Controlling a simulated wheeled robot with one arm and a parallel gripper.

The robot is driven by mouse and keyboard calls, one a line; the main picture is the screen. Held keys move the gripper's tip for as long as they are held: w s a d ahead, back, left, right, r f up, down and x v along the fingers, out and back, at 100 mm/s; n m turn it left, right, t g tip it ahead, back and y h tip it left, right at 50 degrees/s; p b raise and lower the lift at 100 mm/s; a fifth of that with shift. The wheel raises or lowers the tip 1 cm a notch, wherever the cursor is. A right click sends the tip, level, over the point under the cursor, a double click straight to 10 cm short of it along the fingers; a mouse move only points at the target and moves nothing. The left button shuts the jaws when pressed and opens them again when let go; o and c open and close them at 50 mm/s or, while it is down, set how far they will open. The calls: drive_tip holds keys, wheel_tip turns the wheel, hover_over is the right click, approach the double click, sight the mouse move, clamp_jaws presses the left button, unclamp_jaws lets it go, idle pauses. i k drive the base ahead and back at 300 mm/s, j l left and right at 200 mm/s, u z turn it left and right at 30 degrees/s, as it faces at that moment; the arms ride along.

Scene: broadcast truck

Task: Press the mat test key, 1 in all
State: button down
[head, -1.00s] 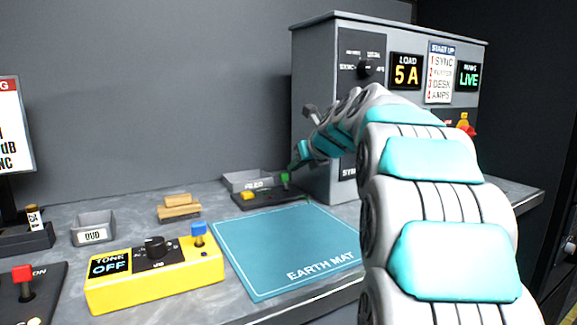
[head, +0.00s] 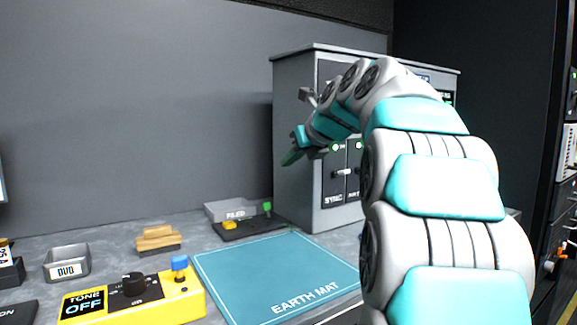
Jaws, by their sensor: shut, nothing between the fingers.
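A small black panel (head: 250,229) stands on the bench behind the blue earth mat (head: 275,275). It carries a green-topped key (head: 267,208) and a small yellow part (head: 230,225). I cannot read a label on it, so I cannot be sure which part is the mat test key. My gripper (head: 289,158) is shut and empty. It points down and left in front of the grey cabinet, above the panel in the picture and apart from the green-topped key. Its fingertips are dark and green.
A yellow tone box (head: 190,303) with a blue-topped key (head: 180,263) sits left of the mat. A grey tray (head: 225,211), a wooden block (head: 157,238) and a small bin (head: 67,263) are on the bench. The tall grey cabinet (head: 293,150) stands at the back, partly behind my arm.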

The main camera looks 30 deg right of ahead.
sight(229, 225)
drive_tip(key=k, duration=1)
